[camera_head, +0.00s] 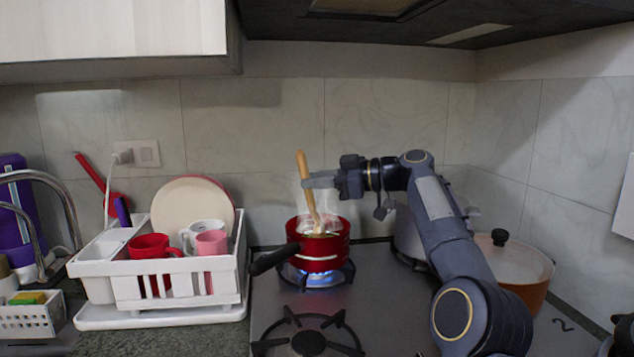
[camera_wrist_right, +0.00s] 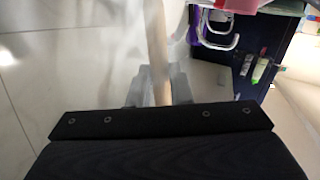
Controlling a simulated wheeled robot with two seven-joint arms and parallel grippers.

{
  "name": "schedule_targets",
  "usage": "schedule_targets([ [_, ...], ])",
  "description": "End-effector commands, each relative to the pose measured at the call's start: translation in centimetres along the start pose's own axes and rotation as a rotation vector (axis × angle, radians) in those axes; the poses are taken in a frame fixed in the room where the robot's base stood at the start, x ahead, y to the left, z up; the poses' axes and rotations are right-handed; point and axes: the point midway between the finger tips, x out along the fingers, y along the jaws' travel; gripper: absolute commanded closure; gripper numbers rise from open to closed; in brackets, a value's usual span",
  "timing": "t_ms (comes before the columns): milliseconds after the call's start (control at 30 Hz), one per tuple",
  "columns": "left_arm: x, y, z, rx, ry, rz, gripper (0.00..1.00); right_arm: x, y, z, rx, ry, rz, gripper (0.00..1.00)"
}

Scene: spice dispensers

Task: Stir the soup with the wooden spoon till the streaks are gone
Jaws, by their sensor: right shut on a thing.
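A red pot (camera_head: 319,254) with a black handle stands on a lit burner with a blue flame. Pale steam rises from it. The wooden spoon (camera_head: 302,168) stands nearly upright, tilted a little to the left at its top, with its lower end inside the pot. My right gripper (camera_head: 308,181) is shut on the spoon's handle above the pot. In the right wrist view the spoon (camera_wrist_right: 156,50) runs up between the gripper's fingers (camera_wrist_right: 157,88). The soup's surface is too small to tell whether streaks show. My left gripper is not in view.
A white dish rack (camera_head: 180,290) with a plate and mugs stands left of the stove. An empty burner (camera_head: 308,342) lies in front of the pot. An orange pot with a lid (camera_head: 524,268) stands at the right, behind my right arm. A tiled wall is close behind.

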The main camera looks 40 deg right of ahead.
Motion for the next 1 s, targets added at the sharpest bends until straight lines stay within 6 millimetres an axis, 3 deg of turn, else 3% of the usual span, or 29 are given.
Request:
schedule_targets([
  [33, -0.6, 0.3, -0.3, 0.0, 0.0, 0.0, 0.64, -0.1, 0.1, -1.0, -0.002, 0.001, 0.0, 1.0],
  [600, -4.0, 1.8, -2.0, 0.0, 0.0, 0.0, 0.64, -0.1, 0.1, -6.8, -0.001, 0.001, 0.0, 1.0],
  [1000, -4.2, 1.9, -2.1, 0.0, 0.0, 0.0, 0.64, 0.0, 0.0, -7.3, -0.001, 0.001, 0.0, 1.0],
])
